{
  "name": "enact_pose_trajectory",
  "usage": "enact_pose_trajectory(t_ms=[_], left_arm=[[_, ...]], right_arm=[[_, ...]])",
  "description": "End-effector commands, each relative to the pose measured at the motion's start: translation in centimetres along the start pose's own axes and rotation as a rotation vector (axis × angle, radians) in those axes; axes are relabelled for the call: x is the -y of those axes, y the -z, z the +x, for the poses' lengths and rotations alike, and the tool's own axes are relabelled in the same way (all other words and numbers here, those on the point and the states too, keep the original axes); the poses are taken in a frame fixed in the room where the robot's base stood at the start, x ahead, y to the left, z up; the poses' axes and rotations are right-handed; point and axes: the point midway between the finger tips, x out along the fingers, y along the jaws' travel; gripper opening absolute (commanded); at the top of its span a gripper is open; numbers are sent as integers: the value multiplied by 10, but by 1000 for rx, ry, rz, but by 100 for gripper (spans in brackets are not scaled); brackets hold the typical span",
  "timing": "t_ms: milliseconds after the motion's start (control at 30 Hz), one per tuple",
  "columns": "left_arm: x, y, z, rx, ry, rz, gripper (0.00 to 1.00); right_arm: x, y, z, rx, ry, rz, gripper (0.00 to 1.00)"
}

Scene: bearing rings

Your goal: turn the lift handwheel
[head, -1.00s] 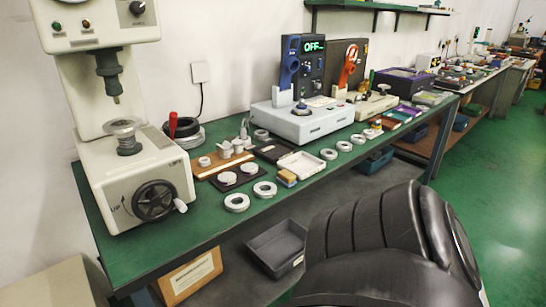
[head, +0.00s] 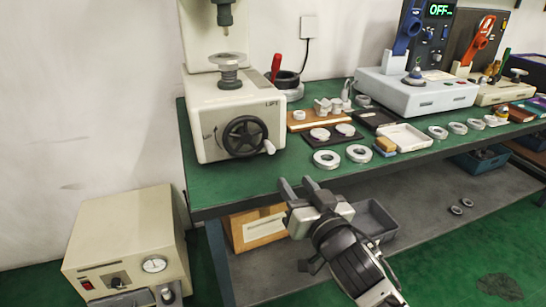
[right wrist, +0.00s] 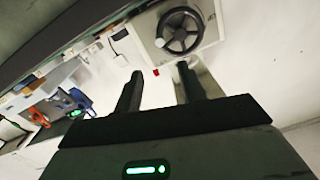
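The lift handwheel (head: 245,137) is a black spoked wheel with a pale crank knob (head: 269,147) on the front of the cream tester (head: 208,110). The knob sits at the wheel's lower right in the head view. The handwheel also shows in the right wrist view (right wrist: 179,31), beyond the fingers. My right gripper (head: 298,184) is in front of the bench's front edge, below and to the right of the handwheel and apart from it. Its two fingers are spread with nothing between them (right wrist: 160,82). My left gripper is in neither view.
The green bench (head: 270,178) carries metal rings (head: 327,159), a black mat and a white tray (head: 404,137) right of the tester. A cream box with a gauge (head: 130,245) stands at lower left. A grey bin (head: 372,220) and a cardboard box (head: 255,228) are on the lower shelf.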

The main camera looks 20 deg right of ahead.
Motion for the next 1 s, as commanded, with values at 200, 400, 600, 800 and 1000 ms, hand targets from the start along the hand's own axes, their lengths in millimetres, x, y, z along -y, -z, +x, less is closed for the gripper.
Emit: enact_pose_trajectory(t_ms=[200, 400, 600, 800, 1000], left_arm=[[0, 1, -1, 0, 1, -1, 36], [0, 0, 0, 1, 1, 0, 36], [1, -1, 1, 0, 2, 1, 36], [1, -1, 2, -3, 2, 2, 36], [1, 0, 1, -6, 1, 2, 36]], right_arm=[[0, 2, 43, 0, 0, -2, 40], [0, 0, 87, 2, 0, -3, 40], [0, 0, 124, 3, 0, -3, 40], [0, -1, 144, 4, 1, -2, 40], [1, -1, 148, 5, 1, 0, 40]])
